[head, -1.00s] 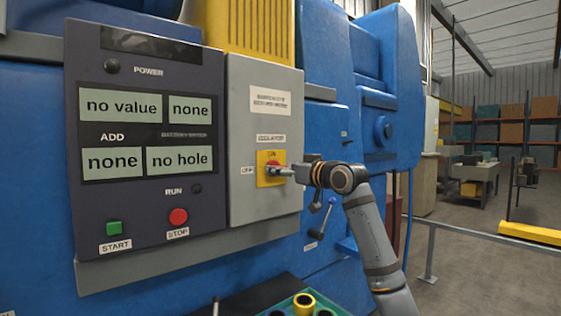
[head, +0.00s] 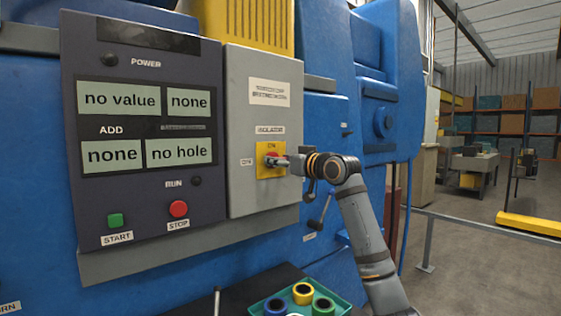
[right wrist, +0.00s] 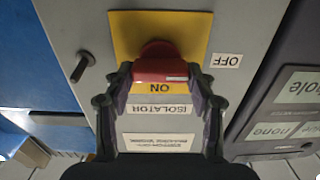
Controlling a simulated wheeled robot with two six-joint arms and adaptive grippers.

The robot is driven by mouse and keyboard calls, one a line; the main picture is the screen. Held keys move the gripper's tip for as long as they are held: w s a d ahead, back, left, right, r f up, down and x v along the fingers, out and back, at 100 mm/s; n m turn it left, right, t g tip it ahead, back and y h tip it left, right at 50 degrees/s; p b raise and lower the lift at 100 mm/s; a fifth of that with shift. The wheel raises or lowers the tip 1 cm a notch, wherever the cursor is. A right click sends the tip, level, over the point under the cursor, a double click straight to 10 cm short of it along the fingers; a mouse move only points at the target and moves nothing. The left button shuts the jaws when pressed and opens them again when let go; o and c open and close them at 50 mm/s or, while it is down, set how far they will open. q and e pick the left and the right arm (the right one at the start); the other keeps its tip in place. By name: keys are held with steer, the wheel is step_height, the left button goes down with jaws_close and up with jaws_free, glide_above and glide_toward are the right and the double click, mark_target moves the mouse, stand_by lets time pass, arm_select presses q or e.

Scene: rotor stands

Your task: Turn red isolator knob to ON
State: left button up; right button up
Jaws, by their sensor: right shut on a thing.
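The red isolator knob (head: 271,160) sits on a yellow plate (head: 264,172) on the grey box (head: 262,200). In the right wrist view, which is upside down, the red knob (right wrist: 155,62) shows between my fingers. A white mark lies on its right half, the side of the OFF label (right wrist: 226,60). The ON label (right wrist: 160,87) is below the knob there. My right gripper (head: 282,161) reaches in from the right; the right wrist view shows its fingers (right wrist: 160,76) shut on the knob from both sides. My left gripper is not in view.
Left of the box is a dark control panel with a START button (head: 115,220) and a red STOP button (head: 178,208). A lever (head: 316,222) hangs below right of the box. A green tray (head: 345,306) with coloured rings stands at the bottom.

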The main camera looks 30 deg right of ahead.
steer(key=shift+d+f+m+b, duration=0.15)
steer(key=shift+m+b, duration=0.35)
steer(key=shift+m, duration=3.95)
steer(key=shift+d+f+m+b, duration=0.1)
steer(key=shift+m+b, duration=0.4)
steer(key=shift+m, duration=3.95)
steer(key=o, duration=1.2)
steer(key=shift+c, duration=0.2)
